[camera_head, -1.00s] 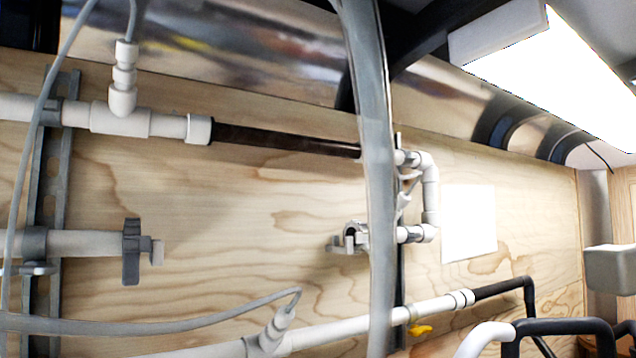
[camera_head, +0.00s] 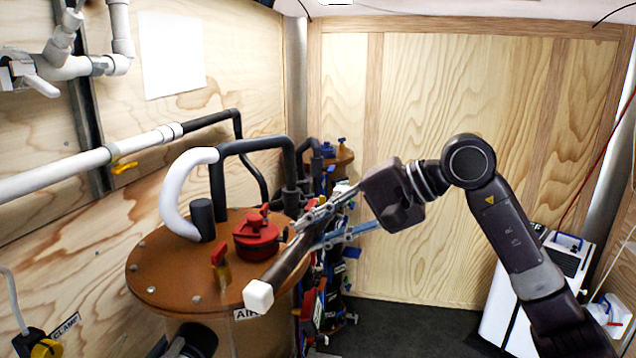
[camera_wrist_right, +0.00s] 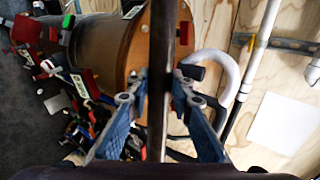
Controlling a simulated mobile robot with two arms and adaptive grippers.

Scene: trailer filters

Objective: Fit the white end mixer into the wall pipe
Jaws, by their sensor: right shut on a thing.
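My right gripper (camera_head: 308,232) is shut on the white end mixer, a long dark tube (camera_head: 290,258) with a white square-looking end cap (camera_head: 258,295) pointing down and to the left. The tube is tilted and held in the air in front of the brown-topped tank. In the right wrist view, the dark tube (camera_wrist_right: 160,85) runs upright between the two blue fingers (camera_wrist_right: 159,100); its white end is not seen there. White pipes (camera_head: 90,160) run along the wooden wall at the left, apart from the mixer. I cannot tell which is the wall pipe. My left gripper is not in view.
The tank with a brown round lid (camera_head: 165,262), a red valve (camera_head: 256,235) and a curved white hose (camera_head: 175,190) stands close below the mixer. A white cabinet (camera_head: 510,300) is at the right. The floor (camera_head: 410,325) between is dark and clear.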

